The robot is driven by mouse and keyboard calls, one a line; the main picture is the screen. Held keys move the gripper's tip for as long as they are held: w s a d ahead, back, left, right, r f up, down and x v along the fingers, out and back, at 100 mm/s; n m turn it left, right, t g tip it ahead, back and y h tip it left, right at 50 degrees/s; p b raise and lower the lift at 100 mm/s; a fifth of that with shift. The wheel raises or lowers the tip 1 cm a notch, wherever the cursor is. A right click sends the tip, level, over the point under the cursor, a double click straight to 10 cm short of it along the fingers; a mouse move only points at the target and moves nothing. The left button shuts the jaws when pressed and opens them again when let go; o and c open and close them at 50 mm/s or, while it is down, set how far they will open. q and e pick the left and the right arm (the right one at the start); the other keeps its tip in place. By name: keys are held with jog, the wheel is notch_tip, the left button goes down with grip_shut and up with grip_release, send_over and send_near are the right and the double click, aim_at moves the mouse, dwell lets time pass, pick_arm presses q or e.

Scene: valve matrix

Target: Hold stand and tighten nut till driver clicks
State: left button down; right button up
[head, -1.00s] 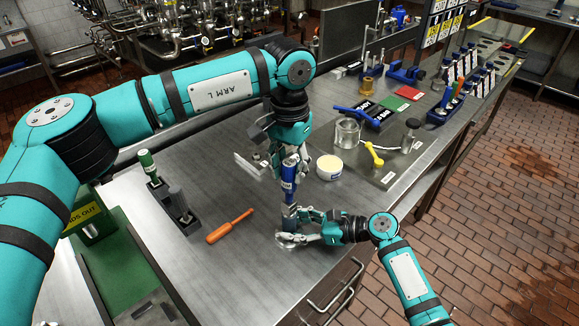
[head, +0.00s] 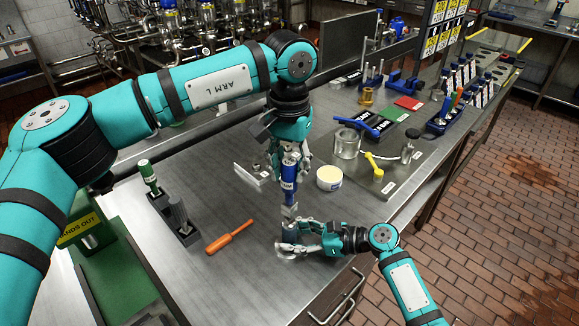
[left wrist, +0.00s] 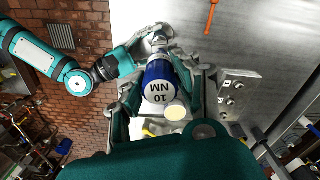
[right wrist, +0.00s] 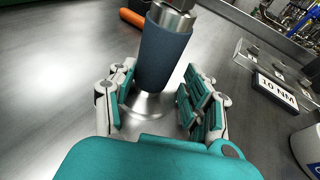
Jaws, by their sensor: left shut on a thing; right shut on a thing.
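The blue driver (head: 289,182) stands upright over the stand. Its "10 NM" end (left wrist: 160,82) shows in the left wrist view. My left gripper (head: 289,168) is shut around the driver's upper body. The stand (head: 291,231) is under the driver, a blue-grey sleeve on a flared metal base. In the right wrist view the sleeve (right wrist: 165,55) rises between the fingers, with a metal part above it. My right gripper (head: 300,240) is shut on the stand low down, its fingers on both sides. The nut cannot be made out where driver and stand meet.
A dark holder (head: 188,234) with a green-handled tool (head: 148,174) is farther left. A white tub (head: 329,178) and a mat with a yellow valve (head: 373,164) lie right.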

pick_arm(q)
jog(key=shift+n, duration=0.9)
jog(key=n, duration=0.2)
jog(key=shift+n, duration=0.8)
jog(key=n, duration=0.2)
jog(key=shift+n, duration=0.7)
